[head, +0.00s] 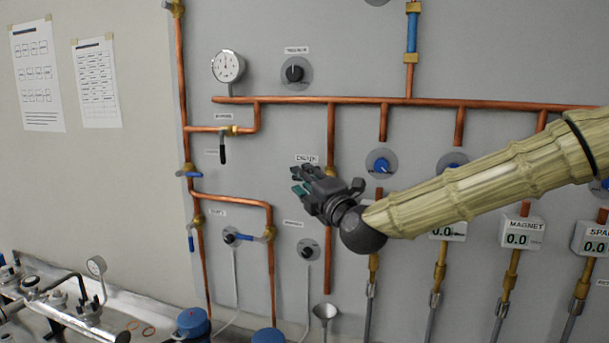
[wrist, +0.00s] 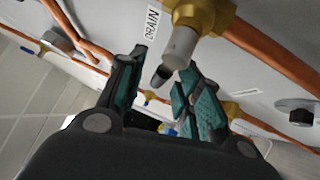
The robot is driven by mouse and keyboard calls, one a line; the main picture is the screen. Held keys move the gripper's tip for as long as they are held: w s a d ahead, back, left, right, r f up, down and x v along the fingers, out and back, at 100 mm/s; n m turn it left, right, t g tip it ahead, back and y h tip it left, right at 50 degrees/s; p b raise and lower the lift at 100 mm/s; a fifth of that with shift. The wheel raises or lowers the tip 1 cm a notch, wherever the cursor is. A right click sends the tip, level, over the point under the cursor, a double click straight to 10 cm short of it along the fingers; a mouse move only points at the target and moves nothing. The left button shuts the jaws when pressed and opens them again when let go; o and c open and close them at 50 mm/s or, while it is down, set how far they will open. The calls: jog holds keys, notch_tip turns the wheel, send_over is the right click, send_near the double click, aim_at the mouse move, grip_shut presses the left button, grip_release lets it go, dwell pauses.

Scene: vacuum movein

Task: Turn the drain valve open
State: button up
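The drain valve shows in the wrist view as a brass body (wrist: 205,12) with a grey stem (wrist: 180,48) and a dark handle end (wrist: 160,77), beside the DRAIN label (wrist: 152,22). In the head view only a bit of its brass (head: 330,172) shows under the DRAIN label; my gripper hides the handle. My gripper (head: 300,181) is at the valve, pointing left along the panel. In the wrist view my gripper (wrist: 158,82) is open, with green pads on its fingers. The handle end appears between the fingers, closer to the right one; I cannot tell if they touch.
Copper pipes (head: 300,99) run across the grey panel, with a gauge (head: 228,67) at upper left. Another black-handled valve (head: 222,150) and blue-handled valves (head: 190,173) are at left. A funnel (head: 325,311) is below the drain pipe. Blue knobs (head: 381,164) are at right.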

jog(key=shift+w+a+r, duration=0.1)
jog(key=shift+w+a, duration=0.2)
jog(key=shift+w, duration=0.15)
